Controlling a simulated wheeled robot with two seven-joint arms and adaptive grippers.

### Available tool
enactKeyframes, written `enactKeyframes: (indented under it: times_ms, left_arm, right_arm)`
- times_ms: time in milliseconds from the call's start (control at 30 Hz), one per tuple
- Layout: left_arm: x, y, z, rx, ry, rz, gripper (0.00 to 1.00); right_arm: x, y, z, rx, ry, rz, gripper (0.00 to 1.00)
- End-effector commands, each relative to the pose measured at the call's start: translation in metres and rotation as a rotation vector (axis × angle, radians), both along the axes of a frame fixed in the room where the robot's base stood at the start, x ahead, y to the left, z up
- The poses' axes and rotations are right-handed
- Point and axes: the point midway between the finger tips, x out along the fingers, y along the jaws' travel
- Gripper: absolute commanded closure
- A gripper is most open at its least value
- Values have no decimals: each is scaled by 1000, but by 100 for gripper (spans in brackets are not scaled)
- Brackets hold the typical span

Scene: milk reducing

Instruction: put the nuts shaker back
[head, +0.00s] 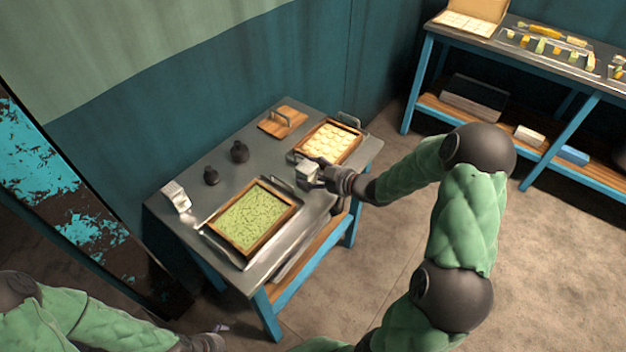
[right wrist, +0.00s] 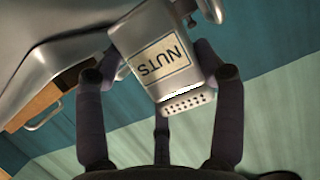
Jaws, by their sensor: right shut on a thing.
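My right gripper (head: 322,175) is shut on the nuts shaker (head: 307,173), a pale metal box, over the right part of the table, near the tray of round pale pieces. In the right wrist view the shaker (right wrist: 160,62) sits between the fingers of the gripper (right wrist: 158,75). Its NUTS label appears upside down and its perforated end points down in the picture. Whether it touches the table is unclear. My left gripper (head: 203,343) is at the bottom edge of the head view, away from the table; its fingers are not clear.
The grey table (head: 215,200) bears a green-filled tray (head: 293,208) at the front and a pale-piece tray (head: 357,146) at the back right. A similar metal container (head: 177,197) stands at the left end. Two dark objects (head: 239,152) and a wooden handled board (head: 282,121) are behind.

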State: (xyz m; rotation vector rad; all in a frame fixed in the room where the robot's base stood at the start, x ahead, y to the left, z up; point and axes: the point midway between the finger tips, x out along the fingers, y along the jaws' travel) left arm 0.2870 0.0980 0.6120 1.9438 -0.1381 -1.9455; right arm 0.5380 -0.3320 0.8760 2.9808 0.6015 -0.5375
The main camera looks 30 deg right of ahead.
Motion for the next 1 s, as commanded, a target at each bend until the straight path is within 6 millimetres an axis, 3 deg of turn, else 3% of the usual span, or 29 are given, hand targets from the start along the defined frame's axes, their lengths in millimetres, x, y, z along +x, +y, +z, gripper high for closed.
enactKeyframes:
  times_ms: [100, 533, 567, 633, 1000]
  left_arm:
    - [0, 0, -12, 0, 1, 0, 0]
    - [0, 0, -13, 0, 0, 0, 0]
    - [0, 0, -13, 0, 0, 0, 0]
    - [0, 0, -12, 0, 0, 0, 0]
    - [0, 0, -12, 0, 0, 0, 0]
  right_arm:
    - [0, 0, -16, 1, -1, -1, 69]
    - [0, 0, -19, 0, -1, -1, 69]
    - [0, 0, -20, 0, 0, -1, 28]
    - [0, 0, -19, 0, 0, -1, 8]
    - [0, 0, -18, 0, 0, -1, 7]
